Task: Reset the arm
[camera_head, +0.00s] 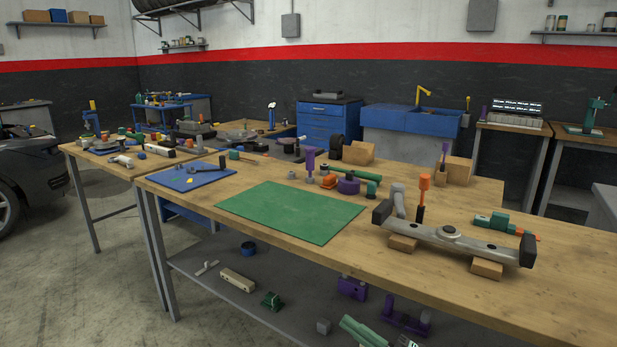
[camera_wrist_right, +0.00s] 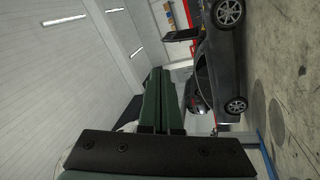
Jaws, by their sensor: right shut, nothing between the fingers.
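My right gripper (camera_head: 350,322) shows at the bottom edge of the head view as a pair of green fingers, low in front of the workbench. In the right wrist view the green fingers (camera_wrist_right: 158,75) lie together, shut and empty, pointing toward the parked car. No object is near the fingertips there. The rest of the right arm is out of the head view. My left gripper is in neither view.
The wooden workbench (camera_head: 420,265) carries a green mat (camera_head: 290,211), a blue mat (camera_head: 188,175) and a grey metal bar (camera_head: 455,240) on wooden blocks. Parts lie on its lower shelf (camera_head: 215,275). A dark car (camera_wrist_right: 217,70) stands on open floor.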

